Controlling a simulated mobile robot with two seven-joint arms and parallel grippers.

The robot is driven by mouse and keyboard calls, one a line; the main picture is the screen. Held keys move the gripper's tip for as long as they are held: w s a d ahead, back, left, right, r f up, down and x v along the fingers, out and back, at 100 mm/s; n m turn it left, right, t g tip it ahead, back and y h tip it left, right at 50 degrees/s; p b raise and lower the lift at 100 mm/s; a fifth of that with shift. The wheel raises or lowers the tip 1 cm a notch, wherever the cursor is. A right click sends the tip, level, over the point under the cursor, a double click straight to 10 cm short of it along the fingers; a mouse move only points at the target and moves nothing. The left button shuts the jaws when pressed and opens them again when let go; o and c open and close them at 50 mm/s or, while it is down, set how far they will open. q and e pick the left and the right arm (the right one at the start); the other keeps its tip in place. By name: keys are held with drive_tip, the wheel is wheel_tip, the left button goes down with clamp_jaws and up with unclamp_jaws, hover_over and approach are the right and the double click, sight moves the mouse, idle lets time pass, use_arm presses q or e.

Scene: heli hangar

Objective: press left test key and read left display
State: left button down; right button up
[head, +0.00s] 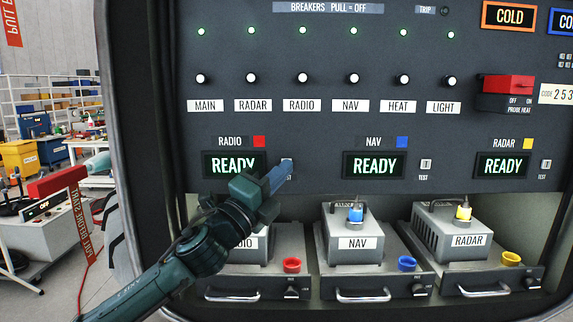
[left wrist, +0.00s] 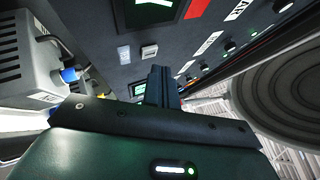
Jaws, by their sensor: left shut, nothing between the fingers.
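The left display (head: 222,166), under the RADIO label and red square, reads READY in green; my gripper hides part of its lower right. Its test key (head: 288,161) is to the right of it, partly hidden behind my fingertips. In the left wrist view the pale square key (left wrist: 150,50) shows just beyond the finger ends. My left gripper (head: 280,174) is shut and empty, its tips at the key's lower left in the head view. It also shows in the left wrist view (left wrist: 159,72). I cannot tell whether the tips touch the key. My right gripper is not in view.
The NAV display (head: 374,166) and RADAR display (head: 502,166) also read READY, each with a test key at its right. Breaker knobs (head: 302,78) and a red-guarded switch (head: 508,84) are above. Boxes with handles, including the NAV box (head: 352,256), stand in the bay below.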

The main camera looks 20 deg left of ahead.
use_arm(q)
drive_tip(key=shift+w, duration=0.2)
drive_tip(key=shift+w+a, duration=0.1)
drive_tip(key=shift+w, duration=0.15)
drive_tip(key=shift+w+a, duration=0.15)
drive_tip(key=shift+w, duration=0.2)
idle(0.5)
idle(0.4)
drive_tip(key=shift+s+d+p, duration=0.25)
drive_tip(key=shift+s+p, duration=0.05)
drive_tip(key=shift+s, duration=0.5)
drive_tip(key=s, duration=0.2)
drive_tip(key=s+d, duration=0.1)
drive_tip(key=s, duration=0.1)
drive_tip(key=shift+s+d+p, duration=0.2)
drive_tip(key=shift+s+p, duration=0.15)
drive_tip(key=shift+s, duration=0.05)
drive_tip(key=shift+f, duration=0.1)
